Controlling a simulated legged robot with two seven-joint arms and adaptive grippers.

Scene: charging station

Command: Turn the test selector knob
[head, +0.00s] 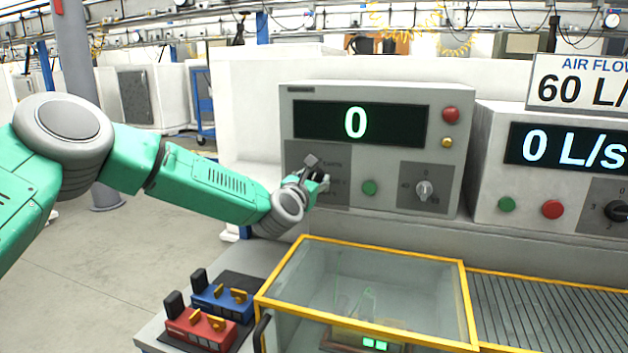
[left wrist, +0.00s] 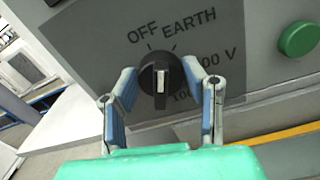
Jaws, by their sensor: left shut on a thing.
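The test selector knob (left wrist: 161,77) is black with a pale bar on its face and shows in the left wrist view. It sits on a dark grey plate (left wrist: 100,70) marked OFF, EARTH and a partly covered voltage. In the head view my left gripper (head: 318,180) is at the lower left of the tester's front (head: 377,93) and mostly hides the knob. My right gripper is not in view.
The tester reads 0 and has a green button (head: 370,187), a red button (head: 451,114) and another knob (head: 424,190). A yellow-framed clear box (head: 372,252) stands below. Red (head: 200,327) and blue (head: 222,301) blocks sit at the front left. An air flow unit (head: 487,160) stands right.

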